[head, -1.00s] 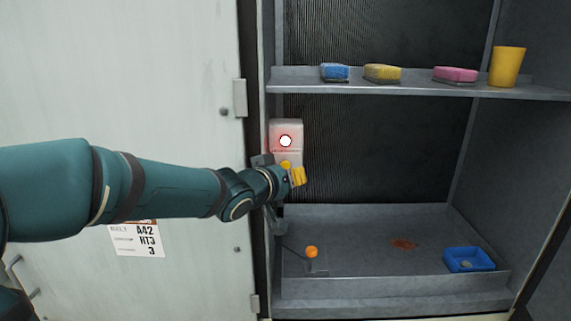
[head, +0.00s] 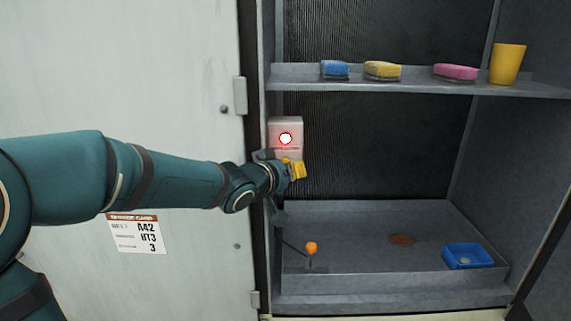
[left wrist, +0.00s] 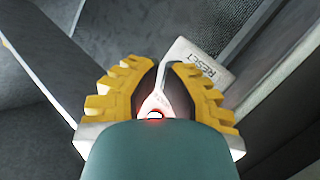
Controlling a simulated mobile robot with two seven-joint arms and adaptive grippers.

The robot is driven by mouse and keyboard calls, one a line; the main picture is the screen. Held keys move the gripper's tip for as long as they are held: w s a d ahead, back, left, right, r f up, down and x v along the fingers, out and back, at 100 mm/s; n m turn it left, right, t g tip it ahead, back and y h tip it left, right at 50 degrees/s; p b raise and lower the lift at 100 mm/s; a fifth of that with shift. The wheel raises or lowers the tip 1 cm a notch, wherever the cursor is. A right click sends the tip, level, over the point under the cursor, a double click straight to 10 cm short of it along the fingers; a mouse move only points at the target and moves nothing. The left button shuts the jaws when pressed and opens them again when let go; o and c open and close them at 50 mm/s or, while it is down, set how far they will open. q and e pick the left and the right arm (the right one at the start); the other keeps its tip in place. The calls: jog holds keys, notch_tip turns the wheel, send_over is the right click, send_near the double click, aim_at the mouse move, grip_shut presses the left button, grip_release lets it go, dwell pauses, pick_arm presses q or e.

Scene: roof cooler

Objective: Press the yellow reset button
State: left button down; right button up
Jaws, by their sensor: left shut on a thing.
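A pale control box (head: 275,122) with a white lamp (head: 285,138) glowing red around its rim is on the back wall at the left of the cooler. My left gripper (head: 296,169), with yellow fingers, is at the box's lower part, just below the lamp. The yellow reset button is hidden behind the gripper. In the left wrist view the fingers (left wrist: 167,68) are drawn together in front of the box, beside a RESET label (left wrist: 196,64). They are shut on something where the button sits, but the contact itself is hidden. My right gripper is out of view.
An upper shelf (head: 420,88) holds a blue sponge (head: 335,69), yellow sponge (head: 382,69), pink sponge (head: 456,71) and yellow cup (head: 507,63). Below are an orange-knobbed lever (head: 311,248) and a blue tray (head: 455,261). A pale door (head: 190,60) stands left.

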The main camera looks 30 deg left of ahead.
pick_arm(q)
jog(key=shift+w, duration=0.15)
dwell(0.7)
jog(key=shift+w+a+p, duration=0.15)
jog(key=shift+p, duration=0.15)
jog(key=shift+w+a+r+p, duration=0.15)
jog(key=shift+a+r+p, duration=0.2)
jog(key=shift+r+p, duration=0.1)
dwell(1.7)
jog(key=shift+f, duration=0.15)
dwell(0.3)
jog(key=shift+s, duration=0.2)
jog(key=s, duration=0.1)
jog(key=s+d, duration=0.1)
jog(key=s+d+b, duration=0.1)
jog(key=shift+s+d+f, duration=0.15)
jog(key=shift+s+f, duration=0.2)
jog(key=shift+s, duration=0.05)
